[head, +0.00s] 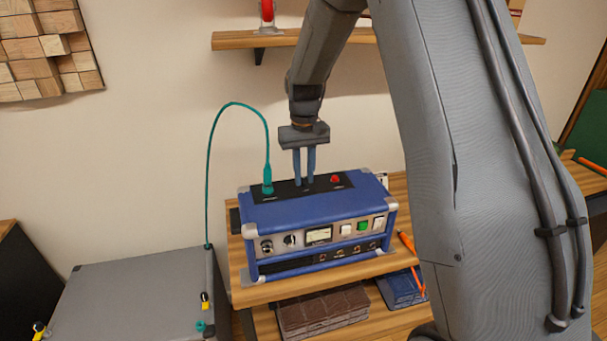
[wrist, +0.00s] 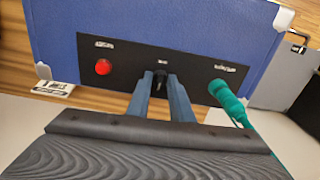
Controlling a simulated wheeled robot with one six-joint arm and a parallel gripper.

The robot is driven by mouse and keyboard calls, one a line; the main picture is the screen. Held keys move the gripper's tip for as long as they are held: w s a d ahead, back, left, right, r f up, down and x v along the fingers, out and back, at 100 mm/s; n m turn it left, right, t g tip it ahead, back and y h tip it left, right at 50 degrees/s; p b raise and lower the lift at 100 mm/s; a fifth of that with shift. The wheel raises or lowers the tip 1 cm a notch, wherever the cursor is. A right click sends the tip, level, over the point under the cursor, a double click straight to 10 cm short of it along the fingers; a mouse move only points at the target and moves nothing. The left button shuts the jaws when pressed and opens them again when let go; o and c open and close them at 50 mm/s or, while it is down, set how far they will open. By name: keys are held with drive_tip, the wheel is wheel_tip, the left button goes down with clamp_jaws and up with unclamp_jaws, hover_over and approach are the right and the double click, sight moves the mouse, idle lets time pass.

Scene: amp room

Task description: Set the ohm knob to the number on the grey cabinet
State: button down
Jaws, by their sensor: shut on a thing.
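The blue amp (head: 315,210) stands on a wooden shelf, with a black panel (head: 335,183) on its top. A small dark knob (wrist: 160,78) sits in the middle of that panel, under a label too small to read. My gripper (head: 305,182) points down at the panel and is shut on this knob; its fingers (wrist: 161,92) stand on both sides of it in the wrist view. The knob's setting cannot be read. The grey cabinet (head: 130,295) stands at the lower left; I see no readable number on it.
A teal plug (head: 267,180) and its cable rise from the panel beside my gripper. A red button (head: 335,180) is on its other side. The amp's front has knobs, a meter (head: 319,235) and switches. An orange pen-like thing (head: 406,242) lies right of the amp.

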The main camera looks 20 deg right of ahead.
sight(304, 179)
idle(0.4)
drive_tip(key=shift+r, duration=0.1)
drive_tip(key=c, duration=1.6)
unclamp_jaws()
drive_tip(key=shift+o, duration=0.2)
drive_tip(key=shift+r+b, duration=1.2)
drive_tip(key=shift+r, duration=2.65)
drive_tip(key=s+f, duration=0.4)
drive_tip(key=s, duration=0.8)
drive_tip(key=s+f+t, duration=0.1)
drive_tip(key=s+f, duration=0.4)
drive_tip(key=s, duration=0.8)
drive_tip(key=shift+s, duration=0.2)
